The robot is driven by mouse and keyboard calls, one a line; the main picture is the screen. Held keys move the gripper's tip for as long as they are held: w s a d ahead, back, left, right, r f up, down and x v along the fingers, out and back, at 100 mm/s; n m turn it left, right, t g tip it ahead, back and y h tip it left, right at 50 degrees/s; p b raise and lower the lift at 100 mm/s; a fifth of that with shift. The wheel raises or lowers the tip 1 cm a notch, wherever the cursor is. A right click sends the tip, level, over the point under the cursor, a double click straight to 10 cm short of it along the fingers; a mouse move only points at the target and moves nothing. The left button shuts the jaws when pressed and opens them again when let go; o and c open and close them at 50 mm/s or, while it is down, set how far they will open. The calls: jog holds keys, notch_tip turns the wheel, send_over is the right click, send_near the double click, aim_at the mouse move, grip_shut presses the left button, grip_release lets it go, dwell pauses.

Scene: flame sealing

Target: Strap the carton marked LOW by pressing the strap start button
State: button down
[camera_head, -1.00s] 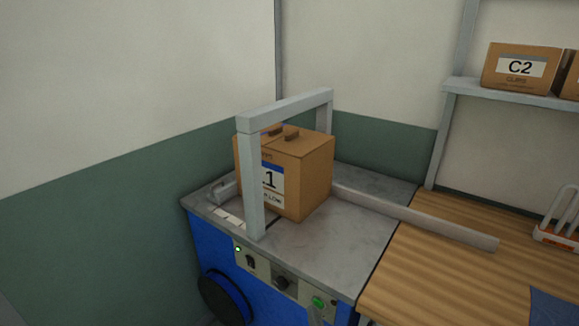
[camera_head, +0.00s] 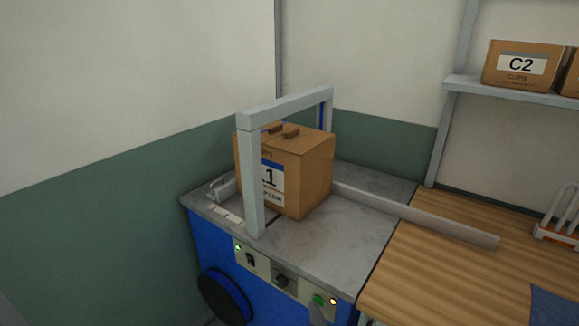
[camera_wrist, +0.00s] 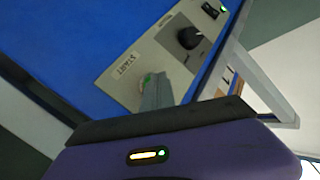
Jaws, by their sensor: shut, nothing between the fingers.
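The carton (camera_head: 308,180), with a label partly showing "1" and "LOW", stands upright on the strapping machine's grey top (camera_head: 350,235), under its grey arch (camera_head: 252,190). The arch's front post hides part of the label. The green start button (camera_head: 318,299) is on the front panel; in the wrist view the button (camera_wrist: 147,79) sits beside the word START. My gripper (camera_wrist: 154,84) is shut and empty, its tip at the button and partly covering it. The tip also shows low in the head view (camera_head: 317,312). Contact looks likely, but its depth cannot be told.
A grey rail (camera_head: 420,216) runs from the machine onto the wooden table (camera_head: 440,270) at right. A C2 carton (camera_head: 520,66) sits on the shelf (camera_head: 510,89). A black knob (camera_head: 282,281) and switch (camera_head: 250,260) are on the panel. A black reel (camera_head: 224,298) is on the machine's front.

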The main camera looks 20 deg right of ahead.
jog(key=shift+s+a+p, duration=0.25)
jog(key=shift+a+p, duration=0.05)
jog(key=s+a+p, duration=0.3)
jog(key=a+p, duration=0.1)
jog(key=a, duration=0.1)
jog(key=shift+s, duration=0.3)
dwell(0.3)
dwell(0.6)
